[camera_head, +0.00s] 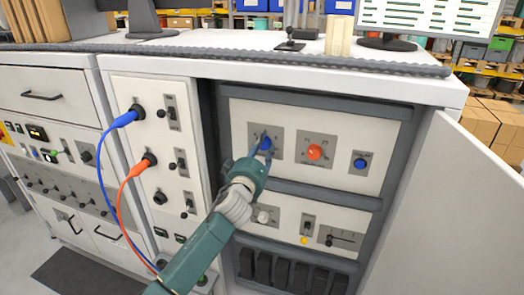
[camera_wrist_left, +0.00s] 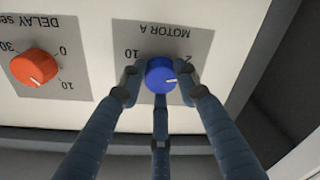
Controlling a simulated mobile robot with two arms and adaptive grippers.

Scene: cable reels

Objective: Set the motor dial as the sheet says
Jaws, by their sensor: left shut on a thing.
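The motor dial is a blue round knob (camera_head: 265,143) on a grey plate in the upper panel of the open cabinet. In the left wrist view the plate reads MOTOR A upside down, with 10 and 2 visible. The lower part of the scale is hidden by the fingers. My right gripper is not in view. I cannot identify the sheet.
The open cabinet door (camera_head: 440,215) stands at the right. Blue (camera_head: 113,122) and orange cables (camera_head: 134,171) hang left of my arm. A monitor (camera_head: 428,17) shows unreadable text.

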